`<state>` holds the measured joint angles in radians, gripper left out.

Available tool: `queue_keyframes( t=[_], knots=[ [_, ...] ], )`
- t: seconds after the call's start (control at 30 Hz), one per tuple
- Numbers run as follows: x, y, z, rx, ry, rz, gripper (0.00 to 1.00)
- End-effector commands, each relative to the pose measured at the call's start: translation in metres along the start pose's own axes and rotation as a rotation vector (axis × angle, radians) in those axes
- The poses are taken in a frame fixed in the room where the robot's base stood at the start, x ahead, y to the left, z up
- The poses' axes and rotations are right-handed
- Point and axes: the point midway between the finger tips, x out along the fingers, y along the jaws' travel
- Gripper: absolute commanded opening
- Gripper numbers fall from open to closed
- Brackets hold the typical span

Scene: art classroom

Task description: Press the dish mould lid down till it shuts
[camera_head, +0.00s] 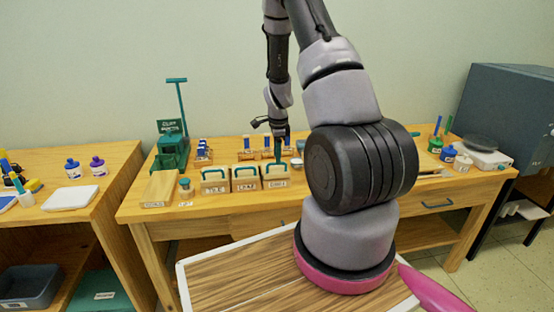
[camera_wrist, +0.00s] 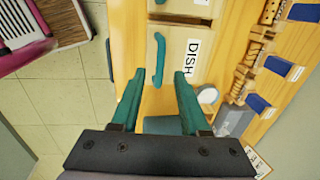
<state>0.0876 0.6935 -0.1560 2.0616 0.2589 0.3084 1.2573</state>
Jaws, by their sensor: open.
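The dish mould (camera_head: 276,177) is a pale wooden box with a green handle, the rightmost of three similar moulds on the wooden bench. In the wrist view, its lid (camera_wrist: 176,70) carries a "DISH" label and a curved green handle (camera_wrist: 158,60) along its left side. I cannot tell how far the lid stands open. My gripper (camera_wrist: 160,76) is open and empty, its green fingers pointing towards the handle. The handle lies ahead of the gap between the fingertips; contact is not clear. In the head view, my gripper (camera_head: 281,150) hangs just above the dish mould.
Two more labelled moulds (camera_head: 245,178) (camera_head: 213,181) stand left of it. A green press (camera_head: 172,150) stands at the bench's left. Small blue-topped wooden tools (camera_wrist: 259,103) and a round pale item (camera_wrist: 207,95) lie close by. Jars and a scale (camera_head: 488,158) are at right.

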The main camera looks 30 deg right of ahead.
Motion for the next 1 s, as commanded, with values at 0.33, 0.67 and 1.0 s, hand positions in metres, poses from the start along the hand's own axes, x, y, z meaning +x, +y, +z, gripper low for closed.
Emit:
queue_keyframes(
  t=[0.33, 0.67, 1.0],
  knots=[
    [0.022, -0.001, 0.000, 0.000, 0.000, -0.001, 0.45],
    [0.022, -0.001, 0.000, -0.001, 0.000, -0.001, 0.00],
    [0.022, -0.001, 0.000, -0.001, 0.000, -0.001, 0.00]
  ],
)
